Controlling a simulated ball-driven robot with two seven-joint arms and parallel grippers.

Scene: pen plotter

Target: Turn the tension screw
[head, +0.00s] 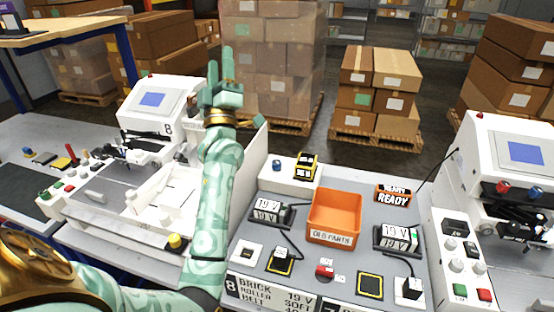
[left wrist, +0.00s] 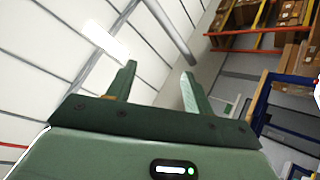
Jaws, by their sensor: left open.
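My left arm rises through the middle of the head view, and its green gripper (head: 221,60) points up, open and empty, in front of the wrapped box stack. In the left wrist view the two fingers (left wrist: 160,80) stand apart with nothing between them, facing the white ceiling and shelving. The white plotter marked 8 (head: 158,104) stands left of my arm, with a blue screen and dark parts under its head. A second white plotter (head: 515,150) stands at the right edge. I cannot make out which small part is the tension screw. My right gripper is not in view.
Between the plotters is a grey worktop with an orange OLD PARTS bin (head: 334,214), 19 V units (head: 270,212), an orange READY sign (head: 393,195) and a yellow-black block (head: 306,166). A yellow knob (head: 174,241) sits at the left machine's front. Boxes on pallets stand behind.

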